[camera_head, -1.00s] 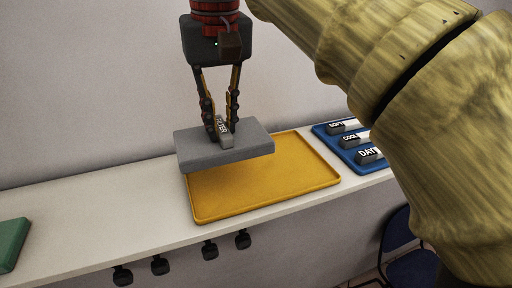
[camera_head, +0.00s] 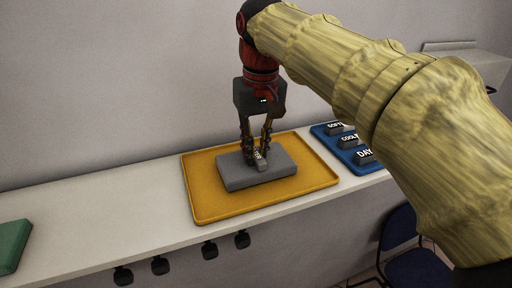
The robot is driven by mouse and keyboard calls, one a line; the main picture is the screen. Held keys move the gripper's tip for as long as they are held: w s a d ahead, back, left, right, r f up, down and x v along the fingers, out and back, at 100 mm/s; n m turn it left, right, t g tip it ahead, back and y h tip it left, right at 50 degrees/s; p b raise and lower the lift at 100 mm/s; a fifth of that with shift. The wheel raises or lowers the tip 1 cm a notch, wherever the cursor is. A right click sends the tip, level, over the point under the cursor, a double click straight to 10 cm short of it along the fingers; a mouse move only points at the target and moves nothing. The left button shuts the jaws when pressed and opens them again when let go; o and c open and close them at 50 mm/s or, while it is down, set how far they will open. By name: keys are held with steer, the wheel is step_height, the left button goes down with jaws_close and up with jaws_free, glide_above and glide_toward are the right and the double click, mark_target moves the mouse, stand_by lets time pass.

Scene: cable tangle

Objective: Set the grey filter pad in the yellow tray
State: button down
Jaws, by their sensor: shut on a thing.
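The grey filter pad (camera_head: 238,176) is a flat slab with a small labelled grip block on top. It lies flat over the middle of the yellow tray (camera_head: 210,206), inside its rim, and looks to be resting on the tray floor or very close to it. My gripper (camera_head: 261,160) points down from above and is shut on the pad's grip block. The fingers partly cover the block and its label.
A blue tray (camera_head: 322,133) with several labelled grey blocks stands right of the yellow tray. A green item (camera_head: 12,246) lies at the shelf's left end. The white shelf (camera_head: 105,218) is clear between. Black hooks (camera_head: 209,250) hang below its front edge. A dark blue chair (camera_head: 415,268) stands lower right.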

mark_target(258, 157)
steer(key=shift+f, duration=0.2)
steer(key=c, duration=1.8)
jaws_free()
steer(key=shift+o, duration=0.3)
steer(key=shift+r, duration=0.1)
step_height(258, 157, up, 12)
steer(key=s, duration=0.1)
steer(key=shift+s+d, duration=0.15)
steer(key=shift+d, duration=0.05)
